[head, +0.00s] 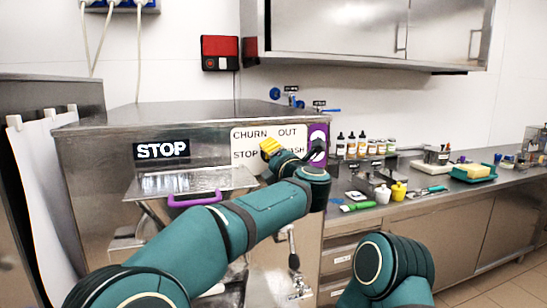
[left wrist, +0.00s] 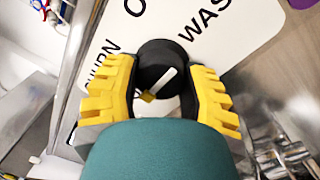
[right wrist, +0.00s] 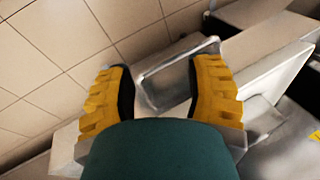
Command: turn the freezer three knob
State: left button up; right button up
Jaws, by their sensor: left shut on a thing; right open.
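The freezer (head: 95,185) has a STOP display (head: 162,149) and a white dial plate (head: 244,139) marked CHURN, OUT, STOP and WASH. My left gripper (head: 272,150) is at this plate and hides the knob in the head view. In the left wrist view the round black knob (left wrist: 156,56) sits between the yellow fingers of my left gripper (left wrist: 163,78), which is shut on it. A white line on the knob slants from lower left to upper right. My right gripper (right wrist: 160,82) is open and empty, away from the dial; its fingers are outside the head view.
A steel counter (head: 440,200) on the right holds bottles (head: 363,147), a yellow pot (head: 398,191) and a teal tray (head: 474,174). A steel cabinet (head: 350,28) hangs above.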

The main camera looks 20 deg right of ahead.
pick_arm(q)
jog(key=shift+a, duration=0.1)
jog(key=o, duration=1.2)
jog(key=shift+w, duration=0.1)
jog(key=shift+o, duration=0.2)
jog(key=s+d, duration=0.1)
jog(key=s, duration=1.1)
jog(key=shift+f, duration=0.45)
